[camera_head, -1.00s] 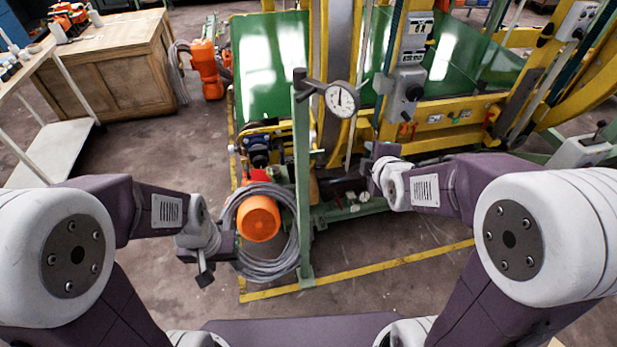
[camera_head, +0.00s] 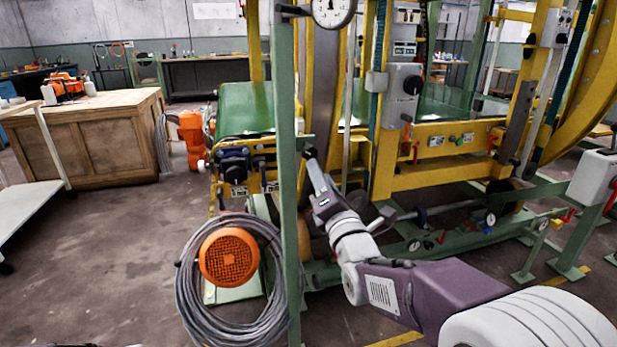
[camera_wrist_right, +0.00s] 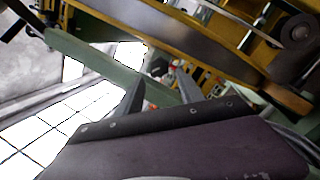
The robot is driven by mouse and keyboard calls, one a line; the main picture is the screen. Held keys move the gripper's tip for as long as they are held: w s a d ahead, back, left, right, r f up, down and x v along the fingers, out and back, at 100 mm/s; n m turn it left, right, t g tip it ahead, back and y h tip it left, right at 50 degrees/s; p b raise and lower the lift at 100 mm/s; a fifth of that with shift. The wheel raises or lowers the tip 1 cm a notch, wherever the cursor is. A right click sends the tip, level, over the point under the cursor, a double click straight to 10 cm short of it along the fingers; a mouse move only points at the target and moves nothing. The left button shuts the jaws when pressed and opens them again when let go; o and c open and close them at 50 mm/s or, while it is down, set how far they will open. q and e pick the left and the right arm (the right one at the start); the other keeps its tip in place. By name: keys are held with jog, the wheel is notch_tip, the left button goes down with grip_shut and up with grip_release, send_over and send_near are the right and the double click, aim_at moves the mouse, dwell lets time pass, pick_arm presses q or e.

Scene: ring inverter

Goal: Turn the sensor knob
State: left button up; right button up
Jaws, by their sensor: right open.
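A grey box with a round black knob (camera_head: 412,85) is mounted on the yellow frame in the head view. A small dark round end (camera_head: 309,153) shows beside the green post (camera_head: 284,200), just at my right gripper's tip. I cannot tell which of these is the sensor knob. My right gripper (camera_head: 314,172) reaches up and left close to the post, below and left of the grey box. In the right wrist view my right gripper (camera_wrist_right: 160,88) has its two fingers apart with nothing seen between them. My left gripper is out of view.
A dial gauge (camera_head: 333,10) is on the post's top. A coiled grey cable (camera_head: 190,290) surrounds an orange motor (camera_head: 229,257) at the post's left. The yellow machine frame (camera_head: 440,178) stands behind my right arm. Open floor lies left, before a wooden cabinet (camera_head: 90,150).

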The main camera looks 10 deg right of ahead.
aim_at(312, 155)
jog(key=shift+w+r, duration=0.1)
jog(key=shift+r, duration=0.05)
jog(key=b+x, duration=0.1)
jog(key=x, duration=0.8)
grip_shut()
jog(key=shift+b, duration=0.3)
jog(key=shift+m, duration=0.3)
jog(key=m+b, duration=0.1)
jog(key=m, duration=0.3)
jog(key=shift+m, duration=0.3)
jog(key=m, duration=0.2)
jog(key=m+b, duration=0.1)
jog(key=m, duration=0.2)
jog(key=shift+f, duration=0.25)
jog(key=shift+m, duration=0.5)
